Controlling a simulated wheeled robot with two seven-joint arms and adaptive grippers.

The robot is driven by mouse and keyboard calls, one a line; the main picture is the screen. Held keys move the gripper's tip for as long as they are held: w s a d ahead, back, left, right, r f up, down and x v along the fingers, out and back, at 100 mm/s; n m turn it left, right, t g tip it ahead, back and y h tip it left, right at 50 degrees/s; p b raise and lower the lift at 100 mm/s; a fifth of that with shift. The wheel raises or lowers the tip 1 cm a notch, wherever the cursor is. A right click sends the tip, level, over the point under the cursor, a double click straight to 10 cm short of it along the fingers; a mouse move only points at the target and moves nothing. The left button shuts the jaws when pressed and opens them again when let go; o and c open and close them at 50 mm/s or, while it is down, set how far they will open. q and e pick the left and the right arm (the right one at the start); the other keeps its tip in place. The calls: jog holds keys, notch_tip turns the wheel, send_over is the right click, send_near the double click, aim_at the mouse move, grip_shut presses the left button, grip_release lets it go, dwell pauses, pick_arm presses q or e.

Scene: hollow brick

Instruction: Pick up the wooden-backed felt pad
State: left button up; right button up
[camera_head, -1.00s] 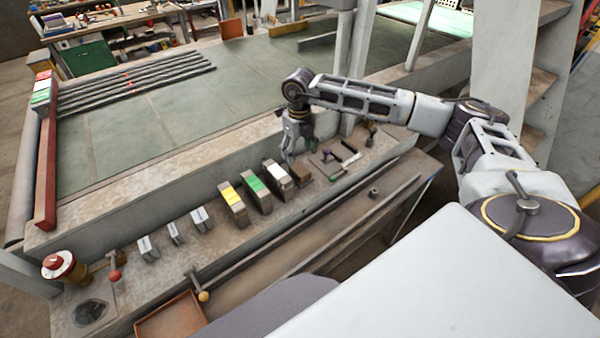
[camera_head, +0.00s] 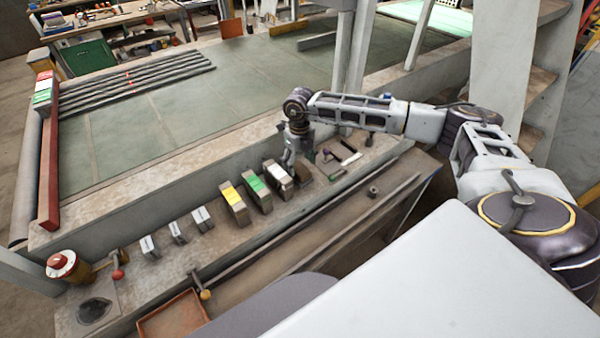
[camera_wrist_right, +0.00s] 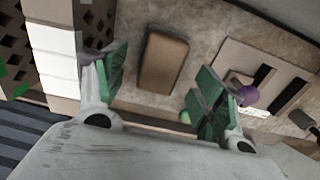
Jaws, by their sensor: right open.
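The wooden-backed felt pad (camera_head: 304,180) is a small brown block on the ledge, to the right of the row of bricks in the head view. My right gripper hides part of it there. In the right wrist view the pad (camera_wrist_right: 163,62) shows its tan wooden top with a dark edge. My right gripper (camera_head: 292,166) is low over the pad. Its green-padded fingers (camera_wrist_right: 157,90) are apart, with the pad seen between and beyond them. Nothing is held, and I cannot tell the exact height gap. My left gripper is not in view.
A white-topped hollow brick (camera_wrist_right: 62,60) stands close to the left finger; a green-topped brick (camera_head: 257,188) and a yellow-topped brick (camera_head: 233,203) stand farther left. A slotted panel (camera_wrist_right: 265,75) and a purple knob (camera_wrist_right: 249,95) lie right of the fingers.

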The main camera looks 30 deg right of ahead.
aim_at(300, 168)
jog(key=shift+f+p, duration=0.55)
jog(key=shift+f, duration=1.5)
jog(key=c, duration=1.2)
